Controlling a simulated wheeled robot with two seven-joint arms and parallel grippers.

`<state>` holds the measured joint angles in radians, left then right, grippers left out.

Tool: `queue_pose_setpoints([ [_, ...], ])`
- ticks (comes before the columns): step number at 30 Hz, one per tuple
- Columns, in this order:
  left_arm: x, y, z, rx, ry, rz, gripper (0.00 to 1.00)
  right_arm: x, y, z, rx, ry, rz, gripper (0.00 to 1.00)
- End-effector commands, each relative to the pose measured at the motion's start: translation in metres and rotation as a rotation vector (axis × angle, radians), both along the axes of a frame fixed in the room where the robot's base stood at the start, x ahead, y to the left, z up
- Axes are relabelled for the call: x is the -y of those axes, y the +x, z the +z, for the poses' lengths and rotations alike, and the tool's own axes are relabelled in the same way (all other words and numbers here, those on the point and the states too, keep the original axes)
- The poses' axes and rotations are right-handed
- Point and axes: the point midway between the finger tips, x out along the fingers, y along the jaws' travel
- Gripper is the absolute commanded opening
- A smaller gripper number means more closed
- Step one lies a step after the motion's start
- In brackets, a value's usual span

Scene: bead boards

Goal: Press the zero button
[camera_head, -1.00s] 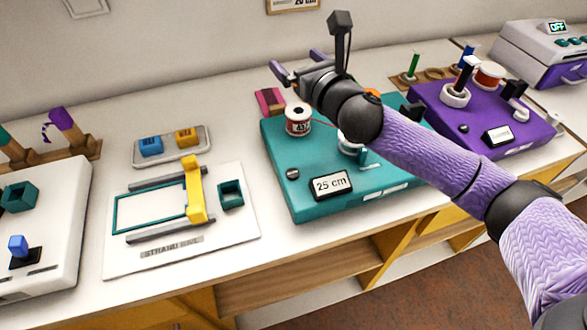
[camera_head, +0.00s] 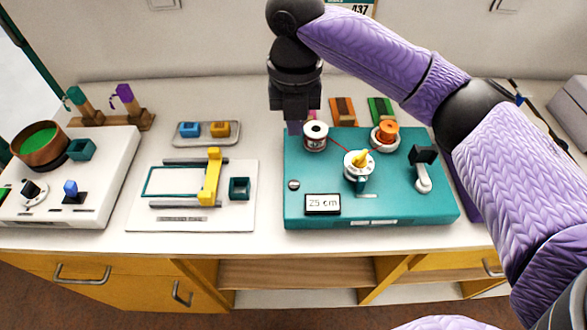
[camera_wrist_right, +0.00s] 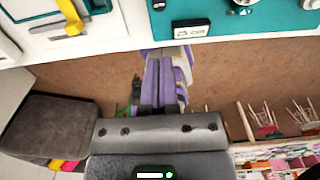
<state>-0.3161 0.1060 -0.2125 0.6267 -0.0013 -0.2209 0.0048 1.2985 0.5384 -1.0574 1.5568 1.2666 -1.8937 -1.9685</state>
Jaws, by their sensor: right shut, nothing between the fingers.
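The teal board (camera_head: 330,168) stands on the counter with a "25 cm" display (camera_head: 322,204) at its front left. A small round grey button (camera_head: 293,184) sits just behind the display; no zero label on it can be read. My right gripper (camera_head: 295,128) points down by the board's back left corner, beside the white and red spool (camera_head: 316,136), apart from the button. The right wrist view shows its purple fingers (camera_wrist_right: 164,66) shut and empty, with the display (camera_wrist_right: 189,28) and grey button (camera_wrist_right: 158,5) beyond them. My left gripper is out of view.
A yellow-topped dial (camera_head: 360,160), an orange spool (camera_head: 387,133) and a black-topped lever (camera_head: 424,168) stand on the teal board. A white strand board (camera_head: 233,215) lies to its left. Bare counter separates the two boards. My right arm covers the right side.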

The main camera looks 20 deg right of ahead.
Motion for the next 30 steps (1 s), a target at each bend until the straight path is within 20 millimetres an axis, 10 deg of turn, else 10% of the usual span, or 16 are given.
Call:
queue_pose_setpoints([
  [8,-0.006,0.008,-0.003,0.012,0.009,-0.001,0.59,0.000,0.000,-0.006,0.002,0.000,-0.001,0.00],
  [30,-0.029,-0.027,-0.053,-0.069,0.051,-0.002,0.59,0.000,0.000,-0.139,0.003,0.001,-0.002,0.00],
])
